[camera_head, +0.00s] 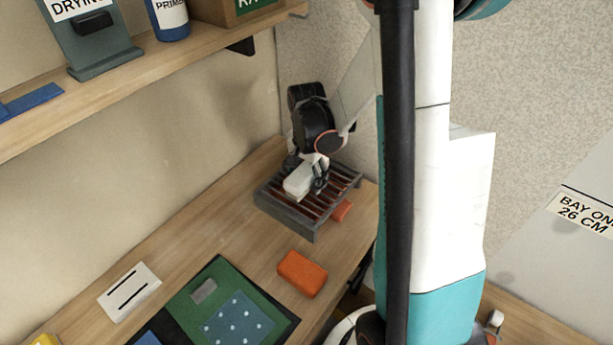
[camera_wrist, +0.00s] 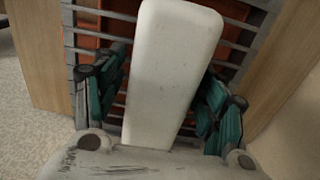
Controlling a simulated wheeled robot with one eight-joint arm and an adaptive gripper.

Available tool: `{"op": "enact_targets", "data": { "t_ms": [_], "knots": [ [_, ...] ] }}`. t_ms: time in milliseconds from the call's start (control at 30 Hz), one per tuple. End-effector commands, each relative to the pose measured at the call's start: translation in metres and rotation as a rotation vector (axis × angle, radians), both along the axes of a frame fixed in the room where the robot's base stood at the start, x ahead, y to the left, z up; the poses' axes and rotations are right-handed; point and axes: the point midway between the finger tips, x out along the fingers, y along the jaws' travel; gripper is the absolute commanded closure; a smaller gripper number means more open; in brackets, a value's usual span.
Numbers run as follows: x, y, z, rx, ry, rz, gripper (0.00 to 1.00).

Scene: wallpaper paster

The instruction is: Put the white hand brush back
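The white hand brush (camera_head: 299,181) is a pale, rounded block at the dark slatted rack (camera_head: 284,217) on the bench. In the wrist view, the brush (camera_wrist: 168,65) lies lengthwise between the teal-padded fingers of my gripper (camera_wrist: 165,95), slightly tilted. The fingers flank it closely and appear shut on it. In the head view, my gripper (camera_head: 306,172) points down over the rack with the brush. The rack's bars (camera_wrist: 105,13) show behind the brush in the wrist view. Whether the brush's underside touches the bars is hidden.
An orange block (camera_head: 302,274) lies in front of the rack, and another orange piece (camera_head: 341,210) is at its right side. A green mat (camera_head: 184,307) and a white slotted plate (camera_head: 130,292) are nearer. A wall shelf (camera_head: 130,88) hangs at upper left. Bare bench lies left of the rack.

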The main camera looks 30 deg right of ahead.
Motion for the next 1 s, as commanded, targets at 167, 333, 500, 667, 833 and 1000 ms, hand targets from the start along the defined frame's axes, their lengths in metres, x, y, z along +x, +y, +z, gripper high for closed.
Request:
{"op": "enact_targets", "data": {
  "t_ms": [167, 333, 500, 667, 833, 1000],
  "knots": [
    [0.0, 0.0, 0.0, 0.0, 0.0, 0.0, 0.35],
    [0.0, 0.0, 0.006, 0.0, 0.0, 0.0, 0.35],
    [0.0, 0.0, 0.035, 0.0, 0.0, 0.0, 0.35],
    [-0.001, 0.0, 0.07, 0.0, 0.0, 0.0, 0.35],
    [0.0, 0.0, 0.101, 0.0, 0.0, 0.0, 0.35],
    [0.0, 0.0, 0.118, 0.0, 0.0, 0.0, 0.35]
  ]
}}
